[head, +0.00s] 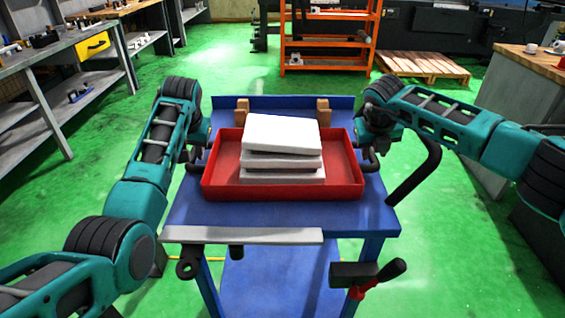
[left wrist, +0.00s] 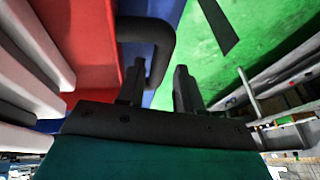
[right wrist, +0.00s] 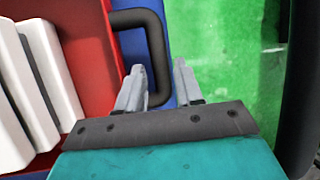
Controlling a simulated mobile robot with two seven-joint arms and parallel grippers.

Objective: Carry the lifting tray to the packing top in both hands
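The lifting tray (head: 215,172) is a shallow red tray with black loop handles at its left and right ends. It rests on a blue cart top (head: 300,214) and carries a stack of white and grey slabs (head: 282,135). My left gripper (left wrist: 158,80) is open, its fingers on either side of the left handle (left wrist: 168,42), with a gap. My right gripper (right wrist: 158,78) is open, its fingers on either side of the right handle (right wrist: 155,32), also with a gap. The packing top is not clearly identifiable; a wooden-topped bench (head: 545,62) stands at the far right.
Wooden blocks (head: 323,108) stand behind the tray on the cart. A black push handle (head: 418,175) curves out at the cart's right. Grey benches (head: 60,50) line the left. An orange rack (head: 328,45) and a pallet (head: 420,65) stand behind. Green floor is open around the cart.

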